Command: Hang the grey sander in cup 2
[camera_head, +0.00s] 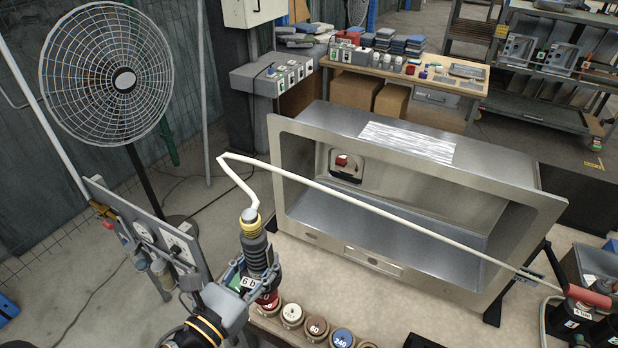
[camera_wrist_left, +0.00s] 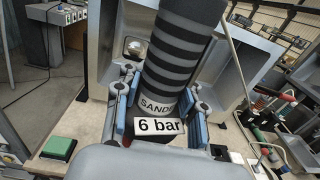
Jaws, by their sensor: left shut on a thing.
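My left gripper (camera_head: 258,277) is shut on the grey sander (camera_head: 257,252), around its lower part by the "6 bar" label. The sander is dark and ribbed, with a yellow collar on top where a pale hose joins. In the left wrist view the sander (camera_wrist_left: 178,55) stands slightly tilted between the fingers of the gripper (camera_wrist_left: 158,112), with "SANDER" lettering partly visible. Dark cups (camera_head: 570,318) with small white labels stand at the far right. Their numbers are too small to read, so I cannot tell which is cup 2. My right gripper is not in view.
A large steel sink housing (camera_head: 400,270) stands on the bench behind the sander. The hose (camera_head: 365,208) runs across its front to the right. Round numbered discs (camera_head: 317,327) line the front edge. A red-handled tool (camera_head: 588,296) sits at the cups. A fan (camera_head: 107,75) stands left.

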